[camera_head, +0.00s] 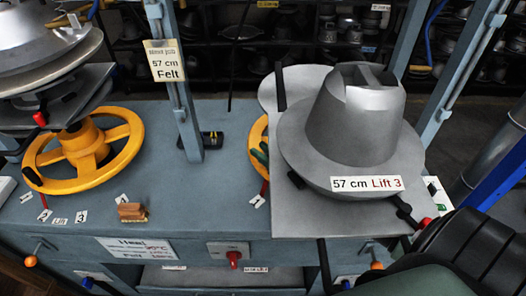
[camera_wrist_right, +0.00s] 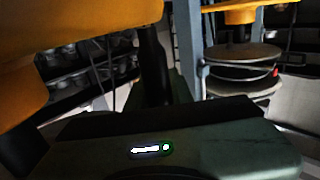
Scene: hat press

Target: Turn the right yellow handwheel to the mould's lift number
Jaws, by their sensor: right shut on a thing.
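The right yellow handwheel (camera_head: 257,132) shows only its left rim in the head view; the mould and its plate hide the rest. A large yellow part (camera_wrist_right: 80,40) fills the upper left of the right wrist view. The grey hat mould (camera_head: 356,125) carries a label (camera_head: 366,184) reading "57 cm Lift 3". A red pointer (camera_head: 264,188) points down near a small number card (camera_head: 257,201), too small to read surely. My right gripper (camera_head: 260,154) shows as a dark green piece at the wheel's rim, shut on it; the fingers are mostly hidden. My left gripper is out of view.
A left yellow handwheel (camera_head: 112,131) stands under another press, with number cards around it. A wooden brush (camera_head: 132,212) lies on the blue bench (camera_head: 200,225). A blue post (camera_head: 184,110) bears a "57 cm Felt" card. A red switch (camera_head: 234,256) is on the front.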

